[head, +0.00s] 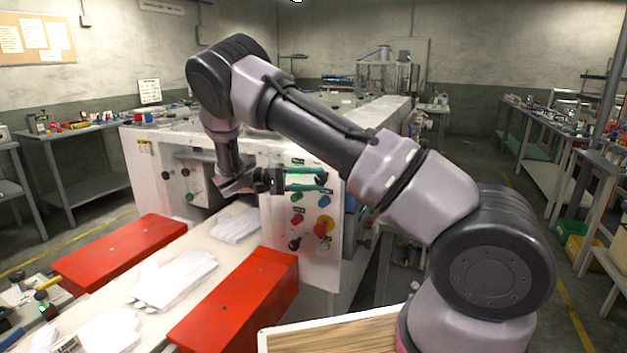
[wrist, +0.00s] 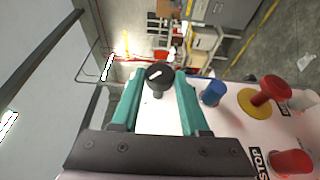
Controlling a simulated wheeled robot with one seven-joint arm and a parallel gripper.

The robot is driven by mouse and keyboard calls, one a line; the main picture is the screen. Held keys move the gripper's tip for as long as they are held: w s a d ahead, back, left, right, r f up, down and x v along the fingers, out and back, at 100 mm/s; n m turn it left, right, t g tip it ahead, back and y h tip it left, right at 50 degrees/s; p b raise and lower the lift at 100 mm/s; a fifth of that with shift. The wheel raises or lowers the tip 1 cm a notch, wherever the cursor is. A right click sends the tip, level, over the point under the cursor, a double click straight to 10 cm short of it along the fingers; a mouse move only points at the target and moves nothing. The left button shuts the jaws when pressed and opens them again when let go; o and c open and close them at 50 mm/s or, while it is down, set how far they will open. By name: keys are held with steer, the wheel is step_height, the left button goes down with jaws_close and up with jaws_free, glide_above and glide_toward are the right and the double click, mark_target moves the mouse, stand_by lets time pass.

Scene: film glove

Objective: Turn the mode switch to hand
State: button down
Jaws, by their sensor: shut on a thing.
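The switch between my fingers is a black round knob with a white pointer line (wrist: 159,76), on the white control panel (head: 281,225). In the wrist view the pointer lies slantwise, rising a little to the right. My gripper (head: 318,179) has two green fingers, one on each side of the knob, shut on it. The fingers also show in the wrist view (wrist: 158,82).
Close by on the panel are a blue button (wrist: 213,92), a red-and-yellow emergency stop (wrist: 264,96) and a red button (wrist: 291,163). Another black knob (head: 294,244) sits lower. Red covers (head: 240,298) flank the white bed with gloves (head: 172,280).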

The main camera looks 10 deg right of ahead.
stand_by(0.3)
steer(key=shift+c, duration=2.2)
jaws_free()
steer(key=v, duration=1)
steer(key=shift+w+a, duration=0.15)
steer(key=shift+a, duration=0.2)
